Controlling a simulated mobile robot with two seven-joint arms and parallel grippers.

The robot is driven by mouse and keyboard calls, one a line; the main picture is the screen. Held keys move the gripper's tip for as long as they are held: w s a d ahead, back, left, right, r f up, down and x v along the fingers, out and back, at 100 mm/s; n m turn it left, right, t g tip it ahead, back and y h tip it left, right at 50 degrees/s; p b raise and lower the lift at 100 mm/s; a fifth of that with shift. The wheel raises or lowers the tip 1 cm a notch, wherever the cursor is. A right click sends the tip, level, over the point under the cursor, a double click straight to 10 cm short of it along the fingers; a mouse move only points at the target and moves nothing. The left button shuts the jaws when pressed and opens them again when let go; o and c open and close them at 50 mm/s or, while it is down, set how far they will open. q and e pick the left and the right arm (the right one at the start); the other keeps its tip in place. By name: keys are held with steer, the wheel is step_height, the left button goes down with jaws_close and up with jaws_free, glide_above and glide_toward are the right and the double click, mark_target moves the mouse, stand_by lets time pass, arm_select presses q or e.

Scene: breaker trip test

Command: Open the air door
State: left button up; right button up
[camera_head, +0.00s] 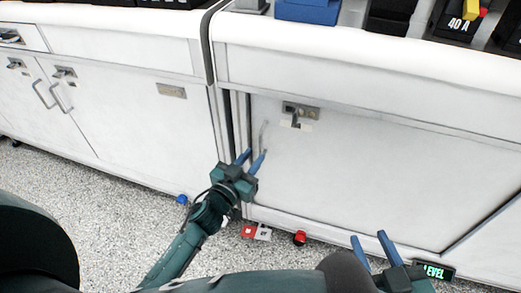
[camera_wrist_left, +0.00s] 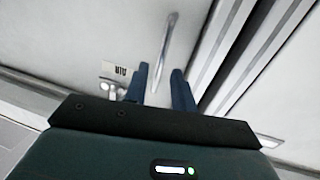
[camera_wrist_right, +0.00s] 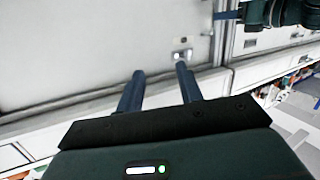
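The air door (camera_head: 350,170) is a wide white cabinet panel, shut, in the right half of the head view. Its slim vertical metal handle (camera_head: 264,135) is near its left edge. The handle (camera_wrist_left: 170,42) also shows in the left wrist view, beyond the gap between my fingertips. A metal latch plate (camera_head: 300,111) is right of the handle; a small label (camera_wrist_left: 121,70) is beside it. My left gripper (camera_head: 254,158) is open at the handle's lower end, not closed on it. My right gripper (camera_head: 370,238) is open and empty, low before the door's right part.
Another white cabinet with double doors (camera_head: 55,95) stands at the left. The counter (camera_head: 370,75) above carries dark and blue boxes. A red knob (camera_head: 299,238), a red-and-white block (camera_head: 256,231) and a lit LEVEL display (camera_head: 433,271) are low down.

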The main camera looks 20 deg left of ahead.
mark_target(260, 150)
arm_select(q)
steer(key=x, duration=0.5)
steer(key=shift+b, duration=0.35)
steer(key=shift+s, duration=0.1)
jaws_close()
